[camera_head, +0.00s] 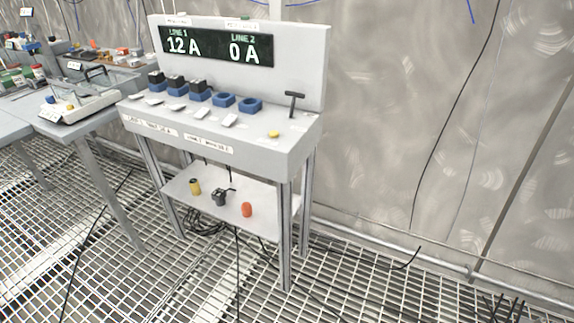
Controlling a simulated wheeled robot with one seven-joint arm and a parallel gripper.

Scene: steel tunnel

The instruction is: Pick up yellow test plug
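A small yellow plug (195,187) stands on the left part of the lower shelf (227,211), under the grey test console (215,142). A dark grey plug-like part (219,198) stands to its right, and an orange plug (246,209) is farther right on the same shelf. The yellow plug is apart from both and nothing touches it. A flat yellow button (273,134) is on the console top at the right. My gripper is not in this view.
The console top holds several blue sockets (250,105), some with black blocks, and a black T-handle (292,104). Metal legs (285,235) frame the shelf. A cluttered workbench (70,112) is at left. Dark cables lie on the grating floor (200,285). Floor at front right is mostly open.

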